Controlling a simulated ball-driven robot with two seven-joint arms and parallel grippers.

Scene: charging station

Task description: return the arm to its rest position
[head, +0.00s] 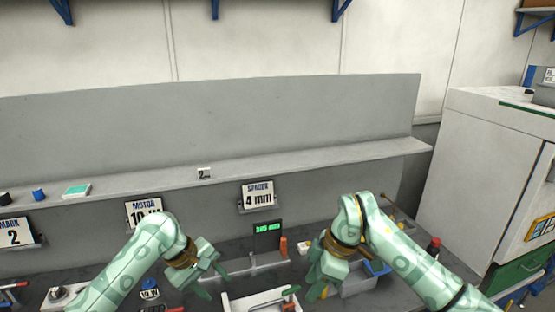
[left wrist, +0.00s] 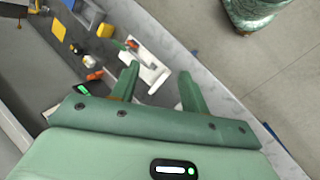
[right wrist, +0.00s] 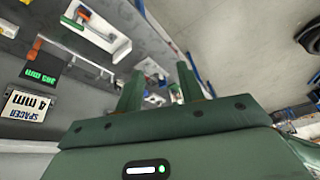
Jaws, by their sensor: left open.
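My left gripper (head: 213,282) hangs over the workbench at the lower middle of the head view. Its two fingers stand apart with nothing between them in the left wrist view (left wrist: 158,74). My right gripper (head: 319,290) hangs over the bench further right, beside a grey-blue bin (head: 358,284). In the right wrist view its fingers (right wrist: 158,72) are also apart and hold nothing. Both arms are bent and reach in from the lower corners. The white tray (head: 262,300) lies between the two grippers.
A green-lit display (head: 267,230) stands at the back of the bench. A shelf (head: 320,158) with label cards runs behind it. A blue-marked weight (head: 149,290) sits left of my left gripper. A white cabinet (head: 480,150) stands at the right.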

